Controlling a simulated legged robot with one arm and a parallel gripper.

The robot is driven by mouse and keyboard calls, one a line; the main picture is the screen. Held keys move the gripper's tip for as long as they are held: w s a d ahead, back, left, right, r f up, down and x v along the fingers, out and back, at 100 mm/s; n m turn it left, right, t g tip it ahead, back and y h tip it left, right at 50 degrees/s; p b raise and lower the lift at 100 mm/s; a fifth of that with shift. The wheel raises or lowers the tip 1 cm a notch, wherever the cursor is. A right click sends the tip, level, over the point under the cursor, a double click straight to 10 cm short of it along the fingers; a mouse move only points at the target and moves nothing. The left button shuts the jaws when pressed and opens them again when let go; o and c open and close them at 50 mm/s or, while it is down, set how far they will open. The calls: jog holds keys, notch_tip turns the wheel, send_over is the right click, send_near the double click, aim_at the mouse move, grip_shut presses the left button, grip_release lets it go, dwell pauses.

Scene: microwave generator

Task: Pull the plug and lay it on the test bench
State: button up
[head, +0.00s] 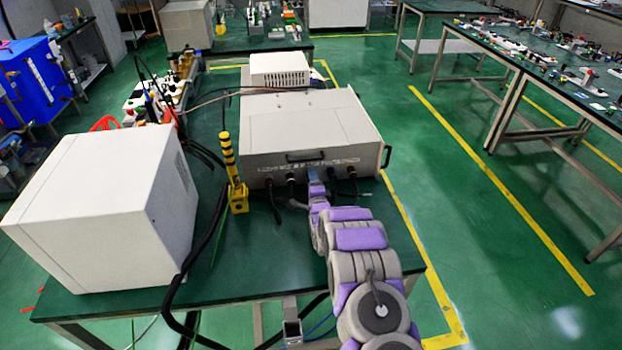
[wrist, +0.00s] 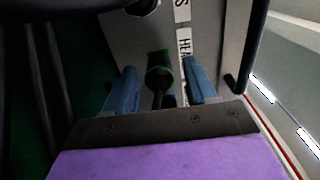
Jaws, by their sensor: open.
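The grey-white generator box (head: 312,130) stands on a green-topped bench (head: 255,245), with several black connectors and cables along its lower front panel. My gripper (head: 314,178) is at the middle of that panel. In the wrist view, my gripper (wrist: 158,70) has its two blue fingers apart. In the head view my gripper and arm hide this plug. I cannot tell how deep the plug sits in the panel.
A large white cabinet (head: 110,205) stands at the bench's left. A yellow and black post (head: 231,170) stands left of my gripper. Thick black cables (head: 195,245) run over the bench's front edge. Some bench top between cabinet and arm is bare. Another bench (head: 560,80) is far right.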

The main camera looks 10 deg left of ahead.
jog(key=shift+c, duration=0.2)
dwell(0.3)
grip_shut()
jog(key=shift+f, duration=0.1)
dwell(0.5)
jog(key=shift+p+v, duration=0.5)
jog(key=shift+v, duration=1.85)
jog(key=shift+s+d, duration=0.15)
jog(key=shift+s, duration=0.45)
